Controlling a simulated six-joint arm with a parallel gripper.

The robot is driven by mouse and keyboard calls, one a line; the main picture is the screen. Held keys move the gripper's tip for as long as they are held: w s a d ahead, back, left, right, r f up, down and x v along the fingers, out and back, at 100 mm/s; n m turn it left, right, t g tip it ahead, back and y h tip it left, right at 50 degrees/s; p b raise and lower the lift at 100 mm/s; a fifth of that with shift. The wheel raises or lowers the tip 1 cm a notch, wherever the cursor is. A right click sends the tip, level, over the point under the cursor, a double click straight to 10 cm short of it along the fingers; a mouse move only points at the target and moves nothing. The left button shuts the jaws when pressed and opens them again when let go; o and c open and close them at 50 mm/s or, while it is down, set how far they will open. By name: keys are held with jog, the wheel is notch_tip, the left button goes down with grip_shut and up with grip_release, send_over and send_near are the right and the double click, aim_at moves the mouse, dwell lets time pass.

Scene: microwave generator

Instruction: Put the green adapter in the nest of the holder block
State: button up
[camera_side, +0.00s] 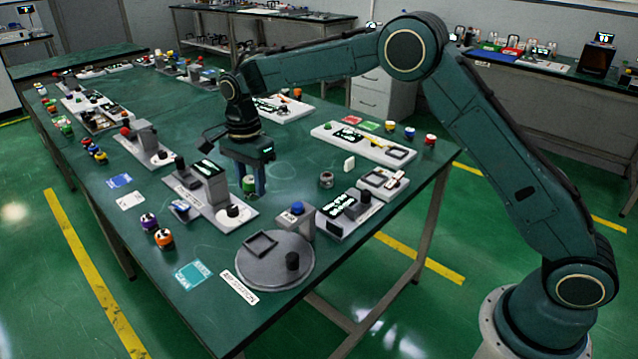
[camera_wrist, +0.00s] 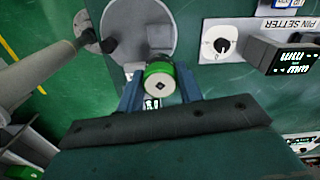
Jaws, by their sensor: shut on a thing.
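The green adapter (camera_side: 249,184) is a short green ring-shaped piece, held between the two fingers of my gripper (camera_side: 251,190) over the left middle of the table. In the wrist view the adapter (camera_wrist: 160,80) has a pale round face with a small dark mark at its centre, and my gripper (camera_wrist: 159,90) has a blue finger on each side of it. It looks upright; its height above the table is hard to judge. I cannot tell for sure which fixture is the holder block. A plate with a square dark frame (camera_side: 383,180) stands to the right.
A plate with a knob (camera_side: 233,211) and a display block (camera_side: 208,168) stands close on the left. A round grey plate (camera_side: 259,272) lies in front, beside a block with a blue button (camera_side: 297,208). A small metal ring (camera_side: 326,180) stands on clear green table to the right.

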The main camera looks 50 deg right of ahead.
jog(key=shift+f, duration=7.05)
jog(key=shift+f, duration=0.2)
jog(key=o, duration=1.1)
jog(key=shift+c, duration=0.2)
notch_tip(320, 180, up, 13)
jog(key=shift+s+d+f, duration=0.1)
jog(key=shift+f, duration=0.1)
jog(key=shift+r, duration=0.6)
